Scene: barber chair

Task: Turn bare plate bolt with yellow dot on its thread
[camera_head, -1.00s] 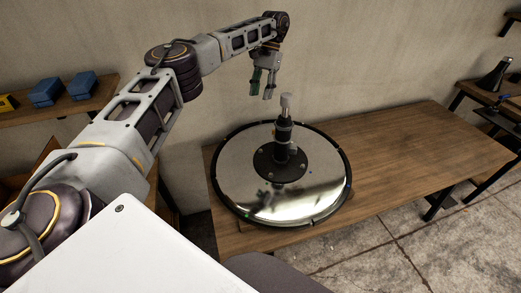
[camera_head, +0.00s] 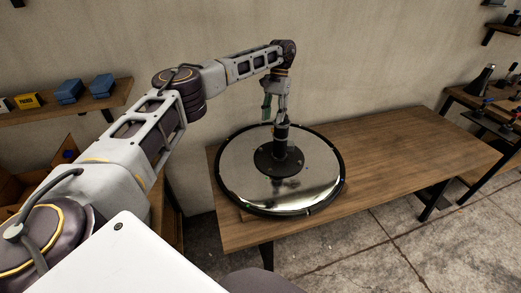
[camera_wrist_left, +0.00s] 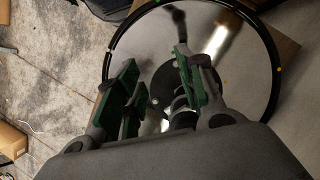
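A round mirror-like chair base (camera_head: 240,180) with a black rim lies on the wooden table. At its middle is a dark round plate (camera_head: 265,160) with a black column (camera_head: 280,140) standing up from it. Bolts on the plate are too small to tell apart, and I cannot make out a yellow dot on any thread. My left gripper (camera_head: 275,110) is at the top of the column and hides part of it. In the left wrist view its green-padded fingers (camera_wrist_left: 158,85) are apart, with the plate (camera_wrist_left: 161,92) seen between and behind them. My right gripper is not in view.
The table (camera_head: 410,145) is clear to the right of the base. A shelf with blue boxes (camera_head: 102,86) and a yellow box (camera_head: 27,101) is at the left. Another shelf with dark items (camera_head: 482,80) is at the far right. The wall is close behind.

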